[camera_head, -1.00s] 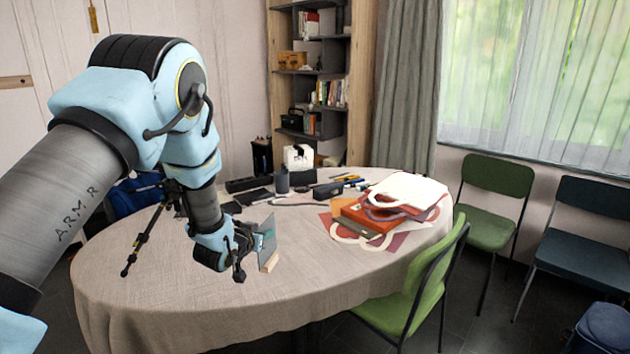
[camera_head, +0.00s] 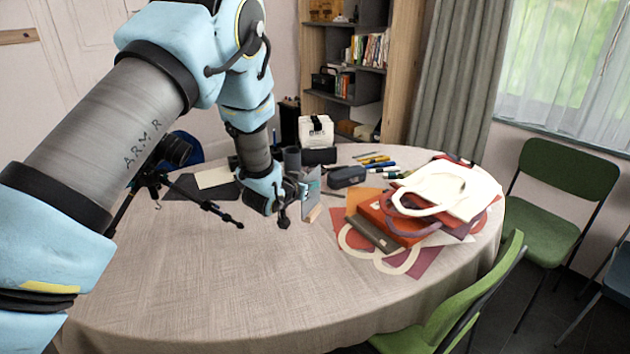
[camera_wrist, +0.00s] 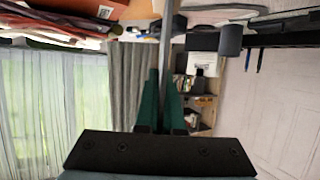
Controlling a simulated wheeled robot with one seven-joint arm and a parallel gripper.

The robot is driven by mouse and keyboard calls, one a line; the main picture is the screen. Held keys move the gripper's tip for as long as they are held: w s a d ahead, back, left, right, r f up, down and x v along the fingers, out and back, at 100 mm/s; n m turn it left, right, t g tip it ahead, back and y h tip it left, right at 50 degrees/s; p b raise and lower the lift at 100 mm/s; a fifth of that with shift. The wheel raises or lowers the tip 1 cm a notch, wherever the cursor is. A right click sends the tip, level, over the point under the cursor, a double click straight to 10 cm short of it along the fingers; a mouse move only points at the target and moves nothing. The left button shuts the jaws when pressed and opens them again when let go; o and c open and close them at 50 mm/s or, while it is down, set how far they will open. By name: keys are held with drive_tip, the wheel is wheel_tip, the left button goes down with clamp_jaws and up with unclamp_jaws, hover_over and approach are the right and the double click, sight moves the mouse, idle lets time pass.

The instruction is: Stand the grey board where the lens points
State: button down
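The grey board (camera_head: 313,182) is a thin upright panel with a pale wooden foot (camera_head: 313,214) at its lower edge. My gripper (camera_head: 300,189) is shut on it from the left in the head view. In the wrist view the green fingers (camera_wrist: 162,103) close on the board (camera_wrist: 166,45), which shows edge-on. The foot is at or just above the tabletop; I cannot tell if it touches. A black camera (camera_head: 176,150) on a small tripod (camera_head: 152,182) stands at the table's left, partly behind my arm. Its lens direction is not clear.
Bags and folders (camera_head: 440,195) lie on sheets just right of the board. A dark pencil case (camera_head: 347,177), pens and a dark cylinder (camera_head: 292,160) are behind it. Dark and cream sheets (camera_head: 213,177) lie near the tripod. The front of the tablecloth (camera_head: 240,285) is clear. Green chairs (camera_head: 465,300) stand at right.

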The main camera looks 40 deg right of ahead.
sight(315, 206)
drive_tip(key=shift+f+b, duration=1.35)
drive_tip(key=shift+f, duration=1.9)
drive_tip(key=shift+f+b, duration=0.6)
drive_tip(key=shift+f, duration=0.05)
drive_tip(key=c, duration=1)
unclamp_jaws()
drive_tip(key=shift+o, duration=0.2)
drive_tip(key=shift+a, duration=0.1)
